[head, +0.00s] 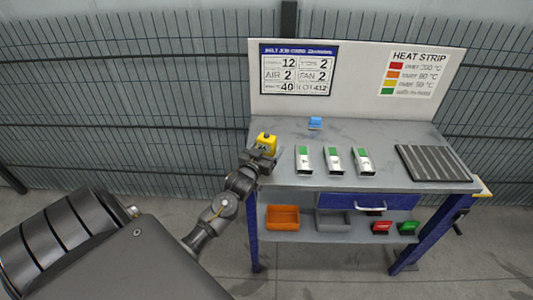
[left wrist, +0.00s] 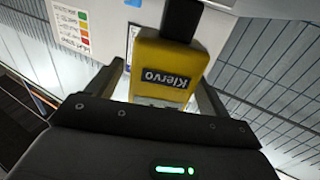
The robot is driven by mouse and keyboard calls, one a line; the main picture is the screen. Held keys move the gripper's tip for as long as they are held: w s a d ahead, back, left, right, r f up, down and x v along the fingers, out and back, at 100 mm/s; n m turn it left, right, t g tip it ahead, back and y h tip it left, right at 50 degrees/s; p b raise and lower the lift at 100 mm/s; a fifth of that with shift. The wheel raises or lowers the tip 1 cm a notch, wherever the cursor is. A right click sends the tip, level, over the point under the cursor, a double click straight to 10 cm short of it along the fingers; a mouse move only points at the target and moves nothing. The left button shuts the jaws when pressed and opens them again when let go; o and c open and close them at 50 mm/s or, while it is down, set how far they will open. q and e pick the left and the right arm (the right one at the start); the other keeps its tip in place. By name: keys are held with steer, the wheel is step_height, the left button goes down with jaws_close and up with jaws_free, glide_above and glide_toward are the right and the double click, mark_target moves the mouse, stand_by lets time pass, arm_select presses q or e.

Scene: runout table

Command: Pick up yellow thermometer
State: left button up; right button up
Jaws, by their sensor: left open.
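The yellow thermometer (head: 266,140) is at the left end of the table top (head: 390,134). The gripper body hides the thermometer's lower part. My right gripper is not in view.
Several white-and-green pieces (head: 334,160) stand right of the thermometer. A blue block (head: 315,123) lies behind, and a dark ribbed mat (head: 434,163) lies at right. A board (head: 354,82) rises at the back. An orange bin (head: 282,217) sits on the lower shelf.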

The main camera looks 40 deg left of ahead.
mark_target(266, 137)
arm_select(q)
steer(key=c, duration=1.1)
steer(key=shift+r, duration=0.1)
steer(key=shift+c, duration=0.2)
steer(key=shift+r+b, duration=0.3)
steer(key=shift+r, duration=0.25)
steer(key=s+d+r, duration=0.1)
steer(key=r, duration=0.1)
steer(key=s+r, duration=0.1)
steer(key=r, duration=0.1)
steer(key=s+d+r+b, duration=0.1)
steer(key=r, duration=0.2)
steer(key=shift+s+d, duration=0.25)
steer(key=shift+d, duration=0.1)
steer(key=s+d+r+b, duration=0.1)
steer(key=s+d+r, duration=0.3)
steer(key=s, duration=0.3)
steer(key=shift+s+d+r, duration=0.35)
steer(key=shift+d+r, duration=0.05)
steer(key=shift+d, duration=0.5)
